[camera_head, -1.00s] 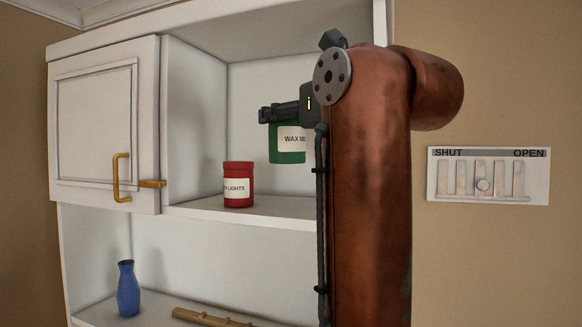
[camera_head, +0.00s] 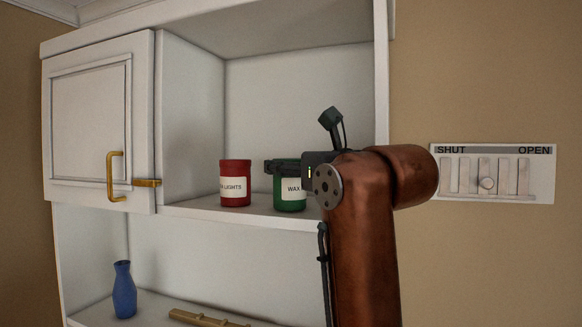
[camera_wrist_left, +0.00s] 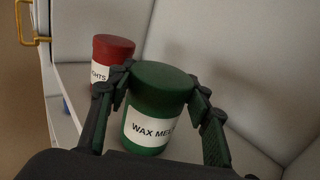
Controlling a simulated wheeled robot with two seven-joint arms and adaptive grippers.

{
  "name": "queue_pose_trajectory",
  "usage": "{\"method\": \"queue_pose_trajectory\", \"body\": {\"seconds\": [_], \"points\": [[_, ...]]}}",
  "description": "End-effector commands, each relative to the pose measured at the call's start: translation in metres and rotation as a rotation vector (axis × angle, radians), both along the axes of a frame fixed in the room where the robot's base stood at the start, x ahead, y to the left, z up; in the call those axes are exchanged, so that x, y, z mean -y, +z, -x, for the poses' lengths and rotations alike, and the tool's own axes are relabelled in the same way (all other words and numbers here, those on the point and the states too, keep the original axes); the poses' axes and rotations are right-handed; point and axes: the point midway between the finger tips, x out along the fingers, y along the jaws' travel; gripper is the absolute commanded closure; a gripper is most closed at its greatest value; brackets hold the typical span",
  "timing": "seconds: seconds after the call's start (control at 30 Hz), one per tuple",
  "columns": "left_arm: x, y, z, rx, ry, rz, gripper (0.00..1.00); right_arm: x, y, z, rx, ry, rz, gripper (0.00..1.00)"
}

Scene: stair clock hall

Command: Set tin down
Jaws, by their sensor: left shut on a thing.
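The green tin (camera_head: 290,197), with a white label starting "WAX", is upright at the level of the upper shelf (camera_head: 200,209). My left gripper (camera_head: 283,166) is shut on it near its top. In the left wrist view the green tin (camera_wrist_left: 155,110) sits between the two fingers, its lid showing. Its base looks to be at the shelf surface, but I cannot tell for sure whether it touches. A red tin (camera_head: 235,183), label ending "LIGHTS", stands on the shelf just left of it. My right gripper is not in view.
A white cabinet door (camera_head: 95,120) with a brass handle (camera_head: 113,177) is at the left. A blue vase (camera_head: 124,290) and a wooden bar (camera_head: 205,319) are on the lower shelf. A SHUT/OPEN slider panel (camera_head: 492,195) is on the right wall.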

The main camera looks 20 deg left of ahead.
Motion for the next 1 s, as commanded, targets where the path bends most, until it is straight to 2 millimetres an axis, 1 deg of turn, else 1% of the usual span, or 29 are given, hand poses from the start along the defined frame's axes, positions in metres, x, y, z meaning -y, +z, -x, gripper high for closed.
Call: {"method": "queue_pose_trajectory", "body": {"seconds": [0.03,0.17,0.2,0.43,0.67,0.77,0.87,1.0], "points": [[0.0,0.0,0.0,0.001,0.001,-0.001,0.84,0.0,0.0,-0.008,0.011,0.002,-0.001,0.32],[0.0,-0.004,0.0,0.001,0.0,-0.001,0.84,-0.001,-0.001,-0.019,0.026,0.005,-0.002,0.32],[0.0,-0.004,-0.001,-0.001,0.0,0.001,0.53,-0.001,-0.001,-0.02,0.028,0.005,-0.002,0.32],[0.0,-0.003,0.0,0.0,0.0,0.0,0.37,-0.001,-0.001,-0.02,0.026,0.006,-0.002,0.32],[0.0,-0.003,0.0,0.0,0.0,0.0,0.36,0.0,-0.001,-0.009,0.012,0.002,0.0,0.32],[0.0,0.001,0.0,0.0,0.001,0.0,0.36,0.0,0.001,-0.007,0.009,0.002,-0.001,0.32],[0.008,0.0,0.007,0.002,-0.002,-0.001,0.36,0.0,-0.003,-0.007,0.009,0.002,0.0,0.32],[0.027,-0.001,0.023,0.002,-0.002,-0.002,0.36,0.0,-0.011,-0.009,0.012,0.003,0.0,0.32]]}}
